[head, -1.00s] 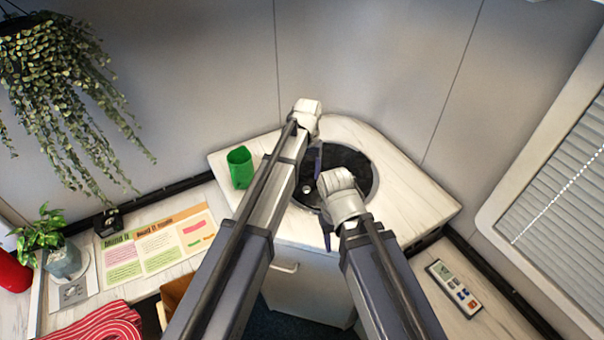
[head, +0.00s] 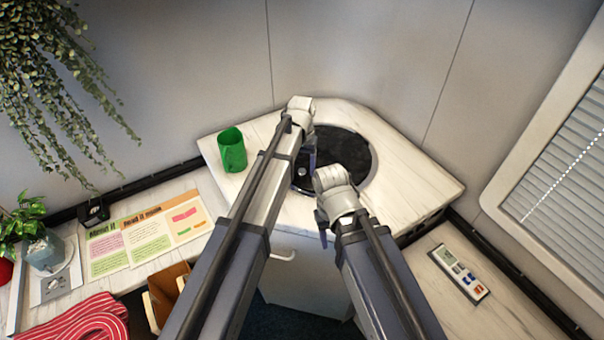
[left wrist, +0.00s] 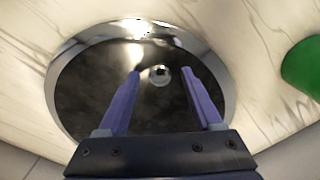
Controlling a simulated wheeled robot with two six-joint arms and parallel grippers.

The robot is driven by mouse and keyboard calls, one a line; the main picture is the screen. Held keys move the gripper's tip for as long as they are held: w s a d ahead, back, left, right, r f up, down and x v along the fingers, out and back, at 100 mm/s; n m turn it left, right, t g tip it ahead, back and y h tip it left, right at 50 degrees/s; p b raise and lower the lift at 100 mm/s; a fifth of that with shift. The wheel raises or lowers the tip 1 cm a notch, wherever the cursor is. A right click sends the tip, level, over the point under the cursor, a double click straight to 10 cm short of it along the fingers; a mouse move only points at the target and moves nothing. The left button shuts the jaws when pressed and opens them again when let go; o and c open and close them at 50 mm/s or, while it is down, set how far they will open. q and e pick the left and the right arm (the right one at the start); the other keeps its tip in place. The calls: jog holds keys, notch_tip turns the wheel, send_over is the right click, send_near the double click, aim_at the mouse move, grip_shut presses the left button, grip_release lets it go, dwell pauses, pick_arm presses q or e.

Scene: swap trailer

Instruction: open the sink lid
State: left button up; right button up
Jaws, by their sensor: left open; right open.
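The sink lid (head: 348,150) is a dark, glossy disc with a shiny rim, lying flat and closed in the pale marble-look counter. Its small round metal knob (left wrist: 160,75) shows in the left wrist view, between and just past my left gripper's fingertips. My left gripper (left wrist: 161,72) is open and empty, over the lid; in the head view its arm covers the lid's left part. I cannot tell if the fingers touch the knob. My right gripper (head: 320,205) is open at the lid's near edge, its fingers partly hidden by its wrist.
A green cup (head: 232,150) stands on the counter (head: 415,190) left of the lid; it also shows in the left wrist view (left wrist: 302,68). A remote (head: 459,274) lies on the right ledge. Paper sheets (head: 147,236) lie on the left surface. Walls close in behind the counter.

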pick_arm(q)
jog(key=shift+f, duration=0.1)
jog(key=shift+c, duration=0.4)
grip_shut()
dwell(1.0)
